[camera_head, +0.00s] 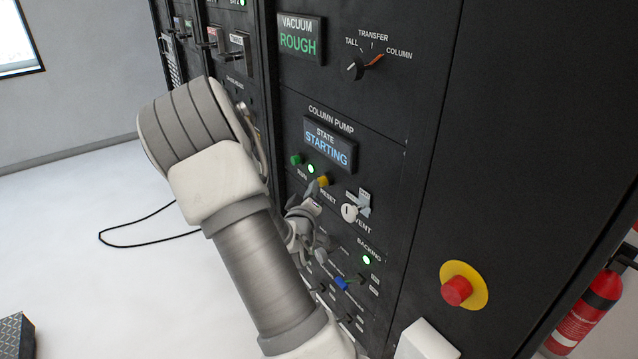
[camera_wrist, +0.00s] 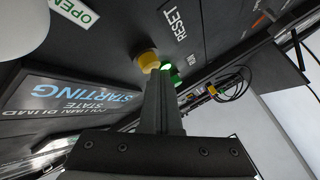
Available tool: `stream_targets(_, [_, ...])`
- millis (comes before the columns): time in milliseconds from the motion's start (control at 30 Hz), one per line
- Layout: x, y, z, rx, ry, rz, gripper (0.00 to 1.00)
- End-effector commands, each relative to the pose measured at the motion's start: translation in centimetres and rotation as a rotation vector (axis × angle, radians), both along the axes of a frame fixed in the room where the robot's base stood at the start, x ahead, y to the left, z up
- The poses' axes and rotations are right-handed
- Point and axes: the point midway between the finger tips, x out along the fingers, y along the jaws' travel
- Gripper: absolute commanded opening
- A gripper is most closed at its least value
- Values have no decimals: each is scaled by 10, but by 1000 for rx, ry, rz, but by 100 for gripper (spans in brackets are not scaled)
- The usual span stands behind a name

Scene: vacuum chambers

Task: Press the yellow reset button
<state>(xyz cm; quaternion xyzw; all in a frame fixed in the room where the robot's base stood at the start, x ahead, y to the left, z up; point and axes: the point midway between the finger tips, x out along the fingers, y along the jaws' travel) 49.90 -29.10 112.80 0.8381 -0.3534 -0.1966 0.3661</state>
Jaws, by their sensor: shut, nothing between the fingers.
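The yellow reset button (camera_head: 323,181) is on the black panel under the column pump display, above the RESET label. In the wrist view the yellow button (camera_wrist: 147,60) shows just past my fingertips. My gripper (camera_head: 314,188) is shut and empty, with its tips close to the button. In the wrist view my gripper (camera_wrist: 161,74) points at the panel, its tips overlapping the button's lower edge in the picture. I cannot tell whether they touch it. The column pump display (camera_head: 329,146) reads STARTING.
A green run button (camera_head: 296,160) and a lit green lamp (camera_head: 310,168) sit beside the yellow button. A red emergency button (camera_head: 456,290) on a yellow plate is further right. Open floor (camera_head: 90,230) lies left.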

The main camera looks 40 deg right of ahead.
Motion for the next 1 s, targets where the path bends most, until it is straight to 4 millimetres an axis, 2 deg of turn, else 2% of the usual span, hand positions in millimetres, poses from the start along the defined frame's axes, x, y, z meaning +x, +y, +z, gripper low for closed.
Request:
stream_targets(200, [1,13,0,0,-1,1,0])
stream_targets(600, [1,17,0,1,-1,0,0])
stream_targets(1000, [4,55,0,1,0,3,0])
